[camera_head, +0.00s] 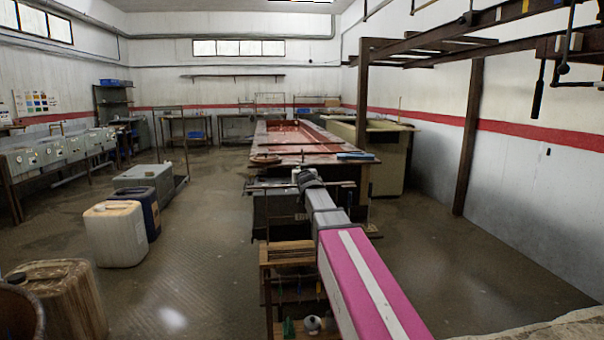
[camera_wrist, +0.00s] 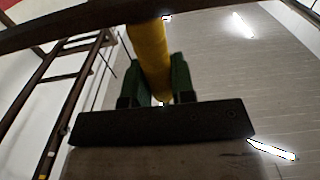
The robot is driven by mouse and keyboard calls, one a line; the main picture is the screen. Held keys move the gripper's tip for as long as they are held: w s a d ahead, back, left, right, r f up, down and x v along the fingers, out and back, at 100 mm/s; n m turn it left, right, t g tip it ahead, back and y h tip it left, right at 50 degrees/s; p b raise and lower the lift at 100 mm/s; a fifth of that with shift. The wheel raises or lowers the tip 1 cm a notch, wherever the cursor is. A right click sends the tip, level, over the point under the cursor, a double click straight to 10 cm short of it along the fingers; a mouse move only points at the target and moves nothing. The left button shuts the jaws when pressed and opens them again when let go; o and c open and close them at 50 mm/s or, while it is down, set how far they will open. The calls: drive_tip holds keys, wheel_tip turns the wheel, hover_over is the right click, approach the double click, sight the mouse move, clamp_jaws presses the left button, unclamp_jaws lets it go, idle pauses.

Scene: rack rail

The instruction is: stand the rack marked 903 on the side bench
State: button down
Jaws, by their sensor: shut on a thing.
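In the wrist view, my gripper (camera_wrist: 157,82) has two green fingers shut on a yellow bar (camera_wrist: 150,50), which runs up toward a dark crossbar (camera_wrist: 90,18). I take the yellow bar to be a rack's grip, but most of the held thing is hidden and no 903 mark is readable. In the head view, my arm reaches away to the near end of the long red-brown tank line. My gripper (camera_head: 308,178) is small there, and I cannot make out its fingers. I cannot tell for sure which surface is the side bench.
The long tank line (camera_head: 298,139) fills the middle. A wooden stand (camera_head: 288,251) is close by, left of my arm. Jerrycans (camera_head: 116,235) and a grey box (camera_head: 143,177) stand left. Dark overhead rails (camera_head: 440,38) and a post (camera_head: 468,135) are right. Floor there is clear.

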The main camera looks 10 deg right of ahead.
drive_tip(key=c, duration=1)
unclamp_jaws()
drive_tip(key=shift+o, duration=0.2)
drive_tip(key=s, duration=1.2)
drive_tip(key=s+d+f+g+h, duration=0.1)
drive_tip(key=s+d+f+g, duration=0.2)
drive_tip(key=f, duration=0.9)
drive_tip(key=s+f+g, duration=0.4)
drive_tip(key=f+g, duration=0.1)
drive_tip(key=f, duration=0.6)
drive_tip(key=s+f+g+y, duration=0.1)
drive_tip(key=s+f+g, duration=0.9)
drive_tip(key=s+f, duration=0.9)
drive_tip(key=shift+f, duration=0.25)
